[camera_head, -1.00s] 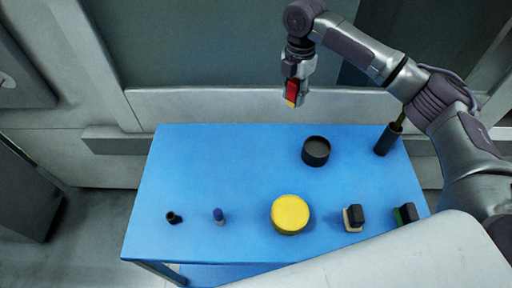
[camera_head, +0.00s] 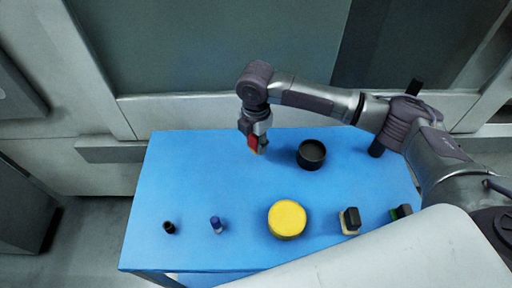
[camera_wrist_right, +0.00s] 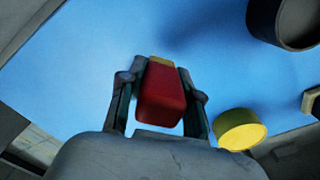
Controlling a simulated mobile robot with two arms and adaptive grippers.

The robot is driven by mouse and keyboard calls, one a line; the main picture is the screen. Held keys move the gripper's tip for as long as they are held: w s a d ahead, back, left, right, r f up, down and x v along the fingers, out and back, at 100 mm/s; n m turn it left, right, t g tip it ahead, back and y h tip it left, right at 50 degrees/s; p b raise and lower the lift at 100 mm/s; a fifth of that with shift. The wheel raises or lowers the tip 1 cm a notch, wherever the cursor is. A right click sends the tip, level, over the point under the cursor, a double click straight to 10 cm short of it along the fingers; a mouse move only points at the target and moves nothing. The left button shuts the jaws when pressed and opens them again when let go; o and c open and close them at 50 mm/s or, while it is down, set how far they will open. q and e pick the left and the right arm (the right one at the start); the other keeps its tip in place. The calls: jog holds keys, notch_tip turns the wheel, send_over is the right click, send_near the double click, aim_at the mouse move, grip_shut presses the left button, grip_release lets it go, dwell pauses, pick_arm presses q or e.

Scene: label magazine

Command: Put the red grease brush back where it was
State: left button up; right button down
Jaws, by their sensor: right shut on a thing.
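The red grease brush (camera_head: 253,142) is a red block with a yellowish end. It is held in my right gripper (camera_head: 257,147), over the back part of the blue table, left of the dark round cup. In the right wrist view the red brush (camera_wrist_right: 161,97) sits between the two fingers of the right gripper (camera_wrist_right: 158,90), with its yellow end pointing away over bare blue table top. Whether the brush touches the table cannot be told. My left gripper is not in view.
The blue table (camera_head: 190,180) also bears a dark open cup (camera_head: 311,155), a yellow round tin (camera_head: 287,219), a black-and-tan brush (camera_head: 350,220), a black-and-green brush (camera_head: 400,212), a small black piece (camera_head: 169,228) and a blue-capped piece (camera_head: 217,225). A dark cylinder (camera_head: 376,149) stands behind my right arm. The table's left middle is clear.

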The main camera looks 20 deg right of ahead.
aim_at(256, 151)
jog(key=shift+s+f+p, duration=0.1)
jog(key=shift+f+p, duration=0.25)
jog(key=shift+f, duration=1.55)
jog(key=c, duration=0.8)
grip_release()
notch_tip(256, 151, up, 12)
jog(key=shift+b, duration=1)
